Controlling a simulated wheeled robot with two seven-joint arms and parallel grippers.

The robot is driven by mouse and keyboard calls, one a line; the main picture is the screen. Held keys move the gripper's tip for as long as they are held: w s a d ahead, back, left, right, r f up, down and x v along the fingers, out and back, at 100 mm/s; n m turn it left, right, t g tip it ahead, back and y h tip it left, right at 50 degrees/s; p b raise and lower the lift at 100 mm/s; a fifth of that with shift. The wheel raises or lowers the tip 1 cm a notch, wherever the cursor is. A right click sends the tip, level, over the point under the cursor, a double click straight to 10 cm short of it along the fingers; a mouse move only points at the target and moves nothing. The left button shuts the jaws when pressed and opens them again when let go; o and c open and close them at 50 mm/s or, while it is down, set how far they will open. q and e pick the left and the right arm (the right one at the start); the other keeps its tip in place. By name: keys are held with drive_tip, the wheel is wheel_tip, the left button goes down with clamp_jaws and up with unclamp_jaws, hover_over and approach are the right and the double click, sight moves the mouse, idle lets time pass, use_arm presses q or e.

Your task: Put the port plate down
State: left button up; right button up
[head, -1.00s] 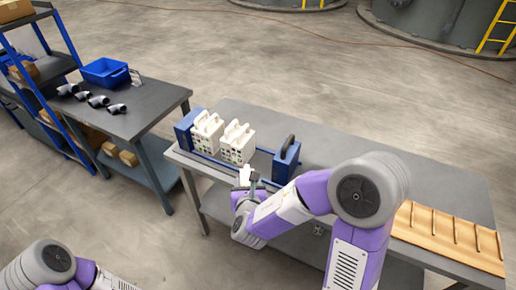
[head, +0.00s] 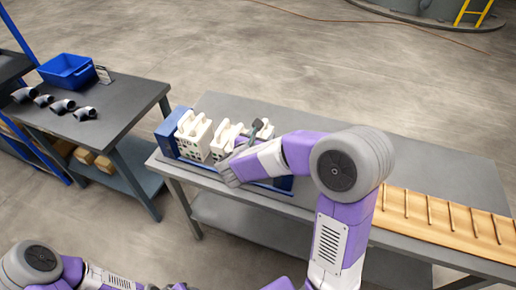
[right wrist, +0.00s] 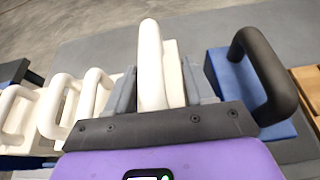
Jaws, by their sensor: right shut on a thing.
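My right gripper (head: 258,130) is shut on a white port plate, whose looped handle (right wrist: 150,65) stands between the fingers in the right wrist view. The held plate is at the filter press, between the other white plates (head: 193,137) and the blue end block with a black handle (right wrist: 228,88). In the head view my arm mostly hides that end block. The plate's lower edge is hidden, so I cannot tell whether it rests on the rails. My left gripper is out of view; only part of its arm shows at bottom left.
A blue block (head: 168,130) closes the press's left end. A wooden slotted rack (head: 440,222) lies at the table's right. Bare grey tabletop (head: 300,122) lies behind the press. A side bench holds grey elbow fittings (head: 62,106) and a blue bin (head: 67,71).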

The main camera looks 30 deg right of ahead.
wheel_tip(320, 180, down, 4)
drive_tip(key=shift+f+b, duration=0.2)
drive_tip(key=shift+b, duration=0.5)
drive_tip(key=shift+r, duration=0.1)
drive_tip(key=shift+f, duration=0.2)
drive_tip(key=o, duration=1.3)
